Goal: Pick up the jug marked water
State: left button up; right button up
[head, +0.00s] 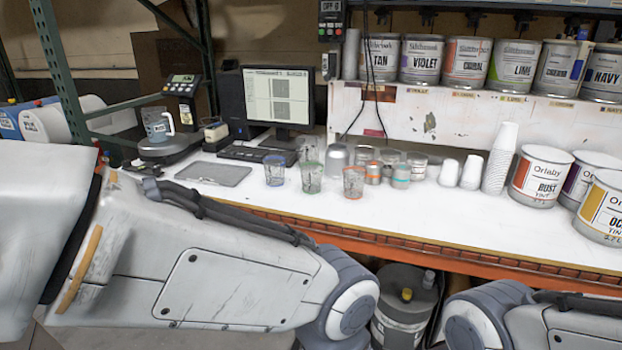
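At the far left, a white jug (47,124) lies beside a blue jug (12,118). Both carry labels too small to read, so I cannot tell which, if either, is marked water. A clear measuring jug with a handle (157,124) stands upright on the round scale (168,147) at the left end of the bench. I cannot read any marking on it. My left arm fills the lower left and part of my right arm shows at the lower right. Neither gripper is in the picture.
The white bench (420,210) holds a monitor (280,97), a keyboard (258,154), a grey tray (213,173), several cups and stacked white cups (499,158). Paint cans (541,176) crowd its right end. A dark drum (403,305) stands below. A green post (62,70) rises near the jugs.

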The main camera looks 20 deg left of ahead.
aim_at(156, 121)
jog(key=u, duration=1.15)
jog(key=i, duration=1.85)
jog(key=u, duration=0.25)
